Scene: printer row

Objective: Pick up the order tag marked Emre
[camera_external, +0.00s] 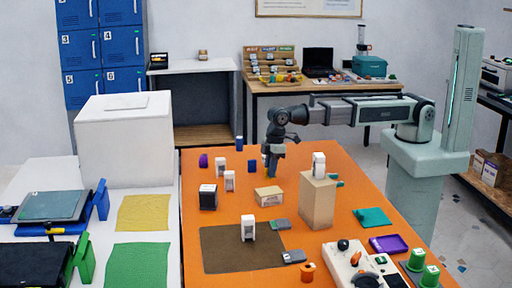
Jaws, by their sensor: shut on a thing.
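My gripper (270,170) points down over the far middle of the orange table (170,0). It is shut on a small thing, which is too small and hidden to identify. Small upright white-and-dark pieces stand on the table: one (208,197) at left, two close together (229,181) (222,165), one (248,228) on the brown mat (218,258), and one (319,164) on the tan box (317,203). No lettering is readable, so I cannot tell which thing is the tag marked Emre.
A small blue block (251,166) stands just left of my gripper, with a low tan box (269,196) in front. The tall tan box stands to the right. A control panel (350,262) and green spools (417,260) fill the near right.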

